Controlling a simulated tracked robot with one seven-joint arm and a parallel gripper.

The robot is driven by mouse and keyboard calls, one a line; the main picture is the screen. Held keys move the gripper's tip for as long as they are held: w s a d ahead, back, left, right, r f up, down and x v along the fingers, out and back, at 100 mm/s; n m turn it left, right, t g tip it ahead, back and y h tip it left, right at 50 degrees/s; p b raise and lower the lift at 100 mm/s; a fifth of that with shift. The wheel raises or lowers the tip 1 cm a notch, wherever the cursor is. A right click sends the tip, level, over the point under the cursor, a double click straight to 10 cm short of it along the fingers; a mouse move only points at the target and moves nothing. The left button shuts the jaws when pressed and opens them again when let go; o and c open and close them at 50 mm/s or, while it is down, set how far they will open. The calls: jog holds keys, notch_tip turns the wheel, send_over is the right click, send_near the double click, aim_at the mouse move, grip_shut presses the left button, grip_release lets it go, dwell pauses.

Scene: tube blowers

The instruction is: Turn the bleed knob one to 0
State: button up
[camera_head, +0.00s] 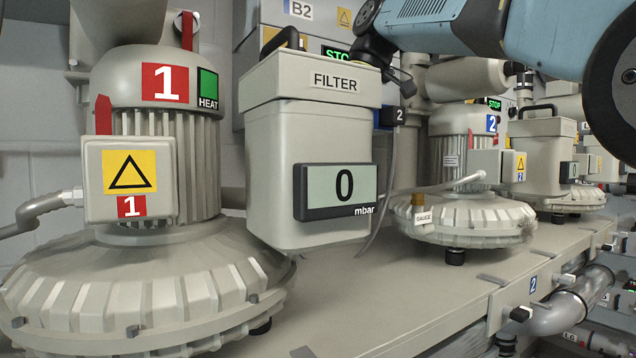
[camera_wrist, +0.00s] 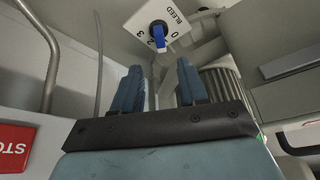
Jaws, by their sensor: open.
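In the wrist view, the bleed knob (camera_wrist: 158,34) sits on a white plate (camera_wrist: 181,15) marked BLEED, with 0, 2 and 3 around the knob. Its blue bar points down in the picture, between the 2 and the 0. My gripper (camera_wrist: 158,78) is open, with its two blue fingers apart and nothing between them. The knob is beyond the fingertips, roughly in line with the gap. In the head view, my blue arm comes in from the upper right; the knob cannot be made out there.
Blower 1 (camera_head: 160,130) stands at the left, with the filter box (camera_head: 310,150) and its display (camera_head: 336,191) reading 0 mbar beside it. Blower 2 (camera_head: 465,215) stands further back. In the wrist view, a pipe (camera_wrist: 45,60) and a red stop sign (camera_wrist: 14,148) are at the left.

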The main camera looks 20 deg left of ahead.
jog(key=x, duration=1)
grip_shut()
